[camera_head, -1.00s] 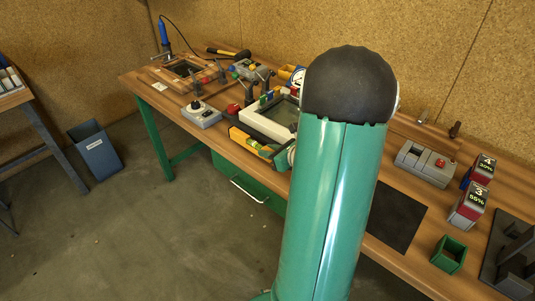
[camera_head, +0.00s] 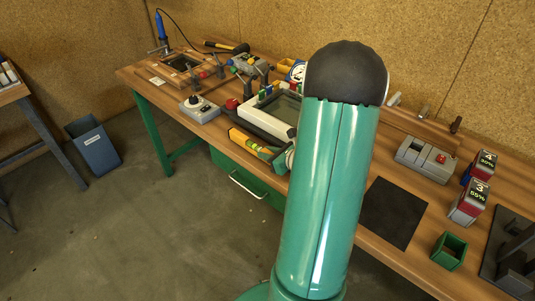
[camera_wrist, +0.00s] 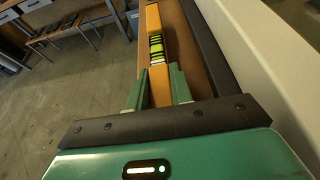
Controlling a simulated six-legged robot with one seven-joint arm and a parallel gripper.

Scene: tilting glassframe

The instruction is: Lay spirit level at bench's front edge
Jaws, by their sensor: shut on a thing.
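The spirit level (camera_wrist: 154,20) is a long orange-yellow bar with a green vial window. In the wrist view it runs lengthwise between the two green fingers of my gripper (camera_wrist: 158,88), which is shut on it. In the head view the level (camera_head: 246,141) is along the bench's front edge (camera_head: 218,147), in front of the white-rimmed glass frame (camera_head: 262,123). Its right end and most of my gripper (camera_head: 281,157) are hidden by my arm. I cannot tell whether the level touches the bench top.
The frame's dark side lies close to the level in the wrist view. A grey box with a knob (camera_head: 199,109) stands to the left on the bench. A dark mat (camera_head: 394,212) lies to the right. A green drawer with a handle (camera_head: 248,186) is below the edge.

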